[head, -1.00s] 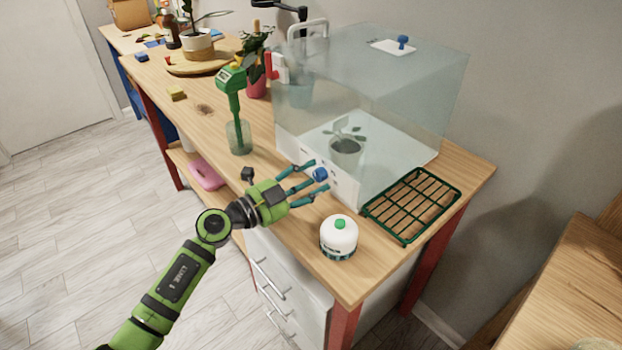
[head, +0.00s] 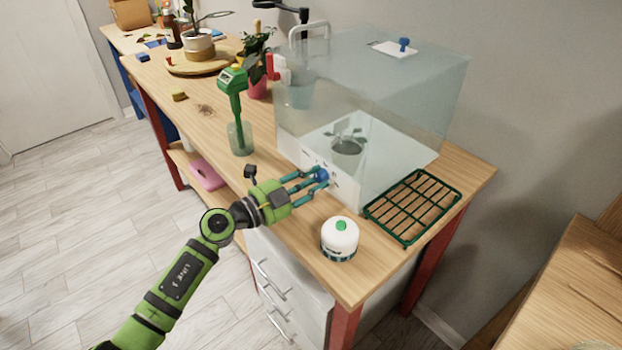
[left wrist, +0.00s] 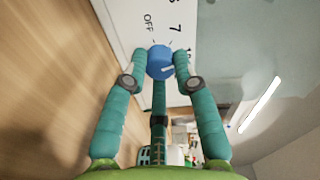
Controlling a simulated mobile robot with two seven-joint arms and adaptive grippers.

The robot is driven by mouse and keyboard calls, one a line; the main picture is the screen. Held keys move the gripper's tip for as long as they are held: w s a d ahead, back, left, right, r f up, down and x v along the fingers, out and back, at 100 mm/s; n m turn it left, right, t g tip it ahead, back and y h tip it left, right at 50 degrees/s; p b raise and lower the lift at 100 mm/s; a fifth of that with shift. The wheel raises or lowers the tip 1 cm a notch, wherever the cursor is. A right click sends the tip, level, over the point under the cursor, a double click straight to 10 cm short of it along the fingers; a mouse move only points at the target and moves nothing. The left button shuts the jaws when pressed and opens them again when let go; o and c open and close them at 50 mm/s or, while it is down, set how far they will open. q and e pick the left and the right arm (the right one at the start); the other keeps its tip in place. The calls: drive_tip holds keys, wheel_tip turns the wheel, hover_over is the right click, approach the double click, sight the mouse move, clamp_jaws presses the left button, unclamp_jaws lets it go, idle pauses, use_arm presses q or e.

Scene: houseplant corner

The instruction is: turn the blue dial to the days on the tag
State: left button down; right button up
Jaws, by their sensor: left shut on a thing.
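The blue dial (head: 321,177) sits on the white front panel (head: 343,189) of the clear plant case. My left gripper (head: 319,178) is shut on it. In the left wrist view the dial (left wrist: 160,63) is between the fingertips, with a pale pointer mark on its face toward the lower right. The printed "OFF" and "7" show above it on the panel (left wrist: 133,25); other marks are cut off or covered by a finger. A small white tag with a blue knob (head: 404,45) is on the case top; its writing is too small to read. My right gripper is not in view.
A green meter in a glass (head: 236,110) stands to the left.

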use_arm(q)
drive_tip(key=m+p, duration=0.1)
drive_tip(key=m, duration=0.2)
drive_tip(key=shift+d+r, duration=0.1)
drive_tip(key=shift+d, duration=0.05)
drive_tip(key=shift+s+m+p, duration=0.1)
drive_tip(key=shift+m+p, duration=0.2)
drive_tip(key=shift+m, duration=1.1)
drive_tip(key=c, duration=1)
unclamp_jaws()
drive_tip(key=shift+d, duration=0.1)
